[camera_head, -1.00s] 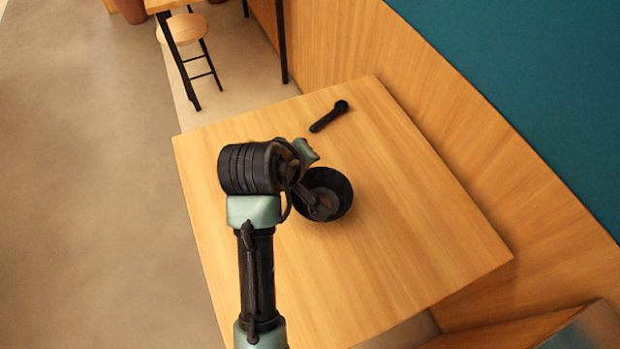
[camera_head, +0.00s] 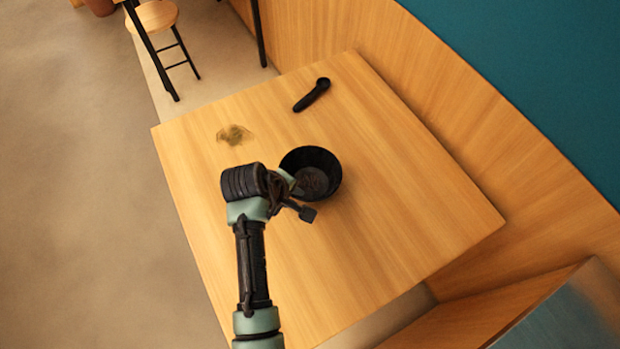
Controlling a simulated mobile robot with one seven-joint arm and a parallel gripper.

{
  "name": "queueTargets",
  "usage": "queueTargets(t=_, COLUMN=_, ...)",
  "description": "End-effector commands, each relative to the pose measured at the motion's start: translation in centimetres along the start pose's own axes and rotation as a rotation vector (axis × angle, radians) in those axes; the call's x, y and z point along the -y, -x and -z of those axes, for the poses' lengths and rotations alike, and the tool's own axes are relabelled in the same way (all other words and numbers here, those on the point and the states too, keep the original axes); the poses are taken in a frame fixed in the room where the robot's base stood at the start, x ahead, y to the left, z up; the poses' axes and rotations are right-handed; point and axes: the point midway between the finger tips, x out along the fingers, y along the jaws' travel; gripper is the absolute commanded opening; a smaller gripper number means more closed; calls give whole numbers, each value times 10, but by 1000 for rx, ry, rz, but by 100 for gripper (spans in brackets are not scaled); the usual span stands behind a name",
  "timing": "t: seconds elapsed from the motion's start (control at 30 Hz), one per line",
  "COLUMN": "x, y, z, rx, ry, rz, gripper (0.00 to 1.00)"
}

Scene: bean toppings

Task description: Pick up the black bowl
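The black bowl (camera_head: 326,168) stands upright on the wooden table, right of my wrist. Its dark inside shows from above. My gripper (camera_head: 301,197) is at the bowl's near left rim. One dark fingertip shows outside the bowl on the near side. The other finger is hard to make out against the dark bowl and the wrist. I cannot tell whether the fingers touch the rim or how far apart they are.
A black scoop (camera_head: 312,94) lies toward the table's far side. A small brownish-green patch (camera_head: 234,134) lies on the table (camera_head: 400,220) at the left. The table's right and near parts are clear. A wood-panelled wall (camera_head: 440,85) runs along the right, and a stool (camera_head: 155,17) stands beyond.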

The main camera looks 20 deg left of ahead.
Motion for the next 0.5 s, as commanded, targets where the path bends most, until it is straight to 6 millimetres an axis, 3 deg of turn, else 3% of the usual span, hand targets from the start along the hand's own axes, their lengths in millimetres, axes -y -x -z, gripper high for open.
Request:
queueTargets(t=0.23, x=-1, y=-33, z=3, rx=0, ry=-1, rz=2, gripper=22)
queueTargets(t=0.5, x=-1, y=-37, z=3, rx=0, ry=0, rz=0, gripper=22)
